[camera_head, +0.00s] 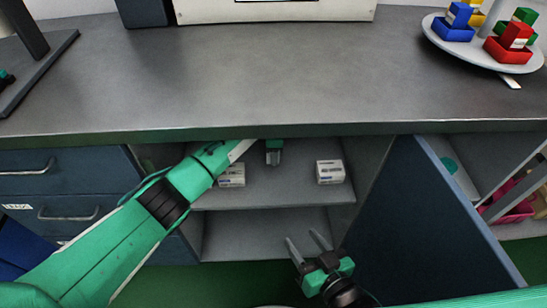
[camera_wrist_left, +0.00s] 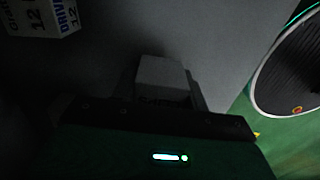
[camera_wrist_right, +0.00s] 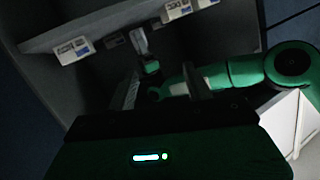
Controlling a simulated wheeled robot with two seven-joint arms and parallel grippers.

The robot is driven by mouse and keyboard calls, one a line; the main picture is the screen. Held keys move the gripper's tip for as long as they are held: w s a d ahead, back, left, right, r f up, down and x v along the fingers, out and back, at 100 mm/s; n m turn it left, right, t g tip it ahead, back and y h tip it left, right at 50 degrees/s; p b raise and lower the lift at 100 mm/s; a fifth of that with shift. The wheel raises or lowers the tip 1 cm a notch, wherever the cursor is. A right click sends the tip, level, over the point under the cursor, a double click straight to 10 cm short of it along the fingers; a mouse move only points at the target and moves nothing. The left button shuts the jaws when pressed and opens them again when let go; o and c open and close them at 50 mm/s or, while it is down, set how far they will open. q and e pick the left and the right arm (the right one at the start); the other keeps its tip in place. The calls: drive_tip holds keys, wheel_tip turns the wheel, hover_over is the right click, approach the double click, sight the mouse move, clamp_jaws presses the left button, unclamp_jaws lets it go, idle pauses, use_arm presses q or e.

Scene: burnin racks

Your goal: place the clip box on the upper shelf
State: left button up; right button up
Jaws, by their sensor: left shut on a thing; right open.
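My left gripper (camera_head: 273,160) reaches into the open cabinet at the upper shelf (camera_head: 300,190). In the left wrist view it is shut on a small pale box (camera_wrist_left: 163,78), seen between its fingers; this looks like the clip box, but its label is not readable. Whether it touches the shelf cannot be told. My right gripper (camera_head: 308,243) is open and empty, low in front of the cabinet. In the right wrist view its fingers (camera_wrist_right: 162,85) stand apart, with the left arm beyond them.
A white labelled box (camera_head: 330,172) stands right on the upper shelf; another white box (camera_head: 231,176) stands left, partly behind my left arm. The lower shelf (camera_head: 265,235) looks empty. An open blue door (camera_head: 420,215) stands to the right. The countertop (camera_head: 270,75) overhangs the shelves.

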use_arm(q)
wheel_tip(320, 180, down, 2)
drive_tip(key=shift+f+b, duration=0.25)
drive_tip(key=shift+b, duration=0.05)
use_arm(e)
drive_tip(key=r+t, duration=0.1)
drive_tip(key=w+r, duration=0.1)
drive_tip(key=w+r+t, duration=0.1)
drive_tip(key=shift+w+d+r+t, duration=0.1)
drive_tip(key=shift+d+r+t, duration=0.2)
drive_tip(key=shift+d+r, duration=0.1)
drive_tip(key=shift+f, duration=0.1)
use_arm(q)
drive_tip(key=shift+f, duration=0.1)
drive_tip(key=o, duration=1)
use_arm(e)
drive_tip(key=shift+a+f, duration=0.1)
drive_tip(key=shift+f, duration=0.1)
